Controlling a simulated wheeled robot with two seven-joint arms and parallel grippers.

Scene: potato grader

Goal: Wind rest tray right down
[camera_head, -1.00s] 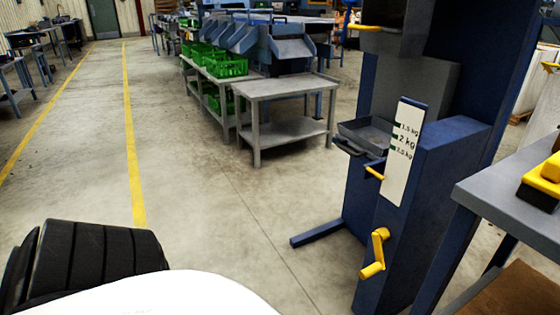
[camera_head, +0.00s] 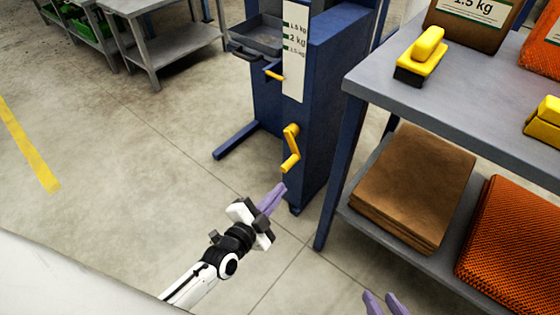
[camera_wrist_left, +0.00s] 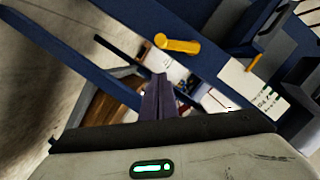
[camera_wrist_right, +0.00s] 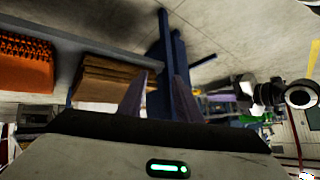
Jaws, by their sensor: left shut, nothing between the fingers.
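The rest tray (camera_head: 262,36) is a grey tray on the blue machine column, beside a white scale plate (camera_head: 293,62) marked in kg. A small yellow pointer (camera_head: 274,75) sits by the scale near 1.5 kg or 2.5 kg; the number is hard to read. The yellow crank (camera_head: 291,150) is on the column's front below the scale; it also shows in the left wrist view (camera_wrist_left: 176,45). My left gripper (camera_head: 276,192) is shut and empty, just below the crank and apart from it. My right gripper (camera_head: 385,303) shows only its fingertips, spread apart, at the bottom edge.
A grey table (camera_head: 455,100) on the right holds yellow-handled tools (camera_head: 422,55) and a brown sack. Its lower shelf carries folded brown sacks (camera_head: 415,185) and orange net bags (camera_head: 515,245). A blue foot (camera_head: 236,139) juts out left of the column.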

